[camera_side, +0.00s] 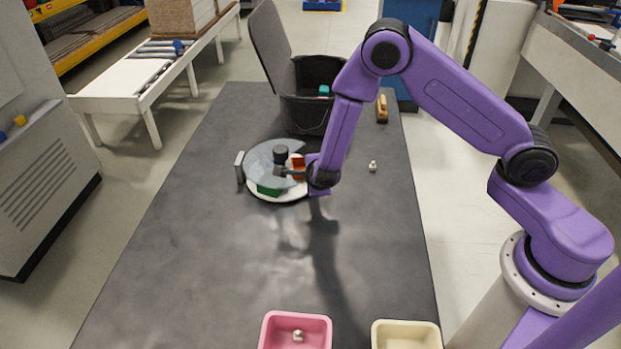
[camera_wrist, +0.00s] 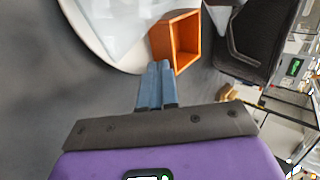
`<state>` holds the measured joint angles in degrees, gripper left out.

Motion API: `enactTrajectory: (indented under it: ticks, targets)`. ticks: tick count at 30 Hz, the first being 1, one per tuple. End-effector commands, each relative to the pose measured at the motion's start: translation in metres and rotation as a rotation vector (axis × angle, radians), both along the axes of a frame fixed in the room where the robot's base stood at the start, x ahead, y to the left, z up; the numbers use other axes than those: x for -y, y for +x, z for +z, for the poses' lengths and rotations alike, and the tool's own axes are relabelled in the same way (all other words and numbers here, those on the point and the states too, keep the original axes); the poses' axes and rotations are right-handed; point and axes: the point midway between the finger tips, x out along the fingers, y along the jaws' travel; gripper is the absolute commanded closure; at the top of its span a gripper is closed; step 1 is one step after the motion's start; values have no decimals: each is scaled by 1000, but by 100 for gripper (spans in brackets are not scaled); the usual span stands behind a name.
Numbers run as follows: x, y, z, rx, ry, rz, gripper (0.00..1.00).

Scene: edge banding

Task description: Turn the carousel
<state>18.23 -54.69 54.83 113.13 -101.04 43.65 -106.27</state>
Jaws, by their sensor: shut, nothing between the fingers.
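The carousel (camera_side: 257,160) is a round white base under a grey see-through cover, on the dark table. A black knob (camera_side: 280,153) stands at its top. An orange open box (camera_side: 298,161) sits at its right side, and a green piece (camera_side: 268,189) shows at its front. In the wrist view the fingertips (camera_wrist: 158,66) are beside the orange box (camera_wrist: 185,40), near the white rim (camera_wrist: 97,45). I cannot tell whether they touch it.
A black bin (camera_side: 305,112) stands behind the carousel. A wooden-handled brush (camera_side: 382,108) and a small metal part (camera_side: 373,166) lie to the right. A pink tray (camera_side: 268,330) with a small part and a cream tray (camera_side: 406,336) are at the front. The table's front left is clear.

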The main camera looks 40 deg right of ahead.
Motion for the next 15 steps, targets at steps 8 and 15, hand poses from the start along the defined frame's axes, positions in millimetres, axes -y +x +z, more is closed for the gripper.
enactTrajectory:
  ticks: [8,15]
  targets:
    - [14,5,0,-1,0,135,100]
    - [22,12,0,0,1,179,100]
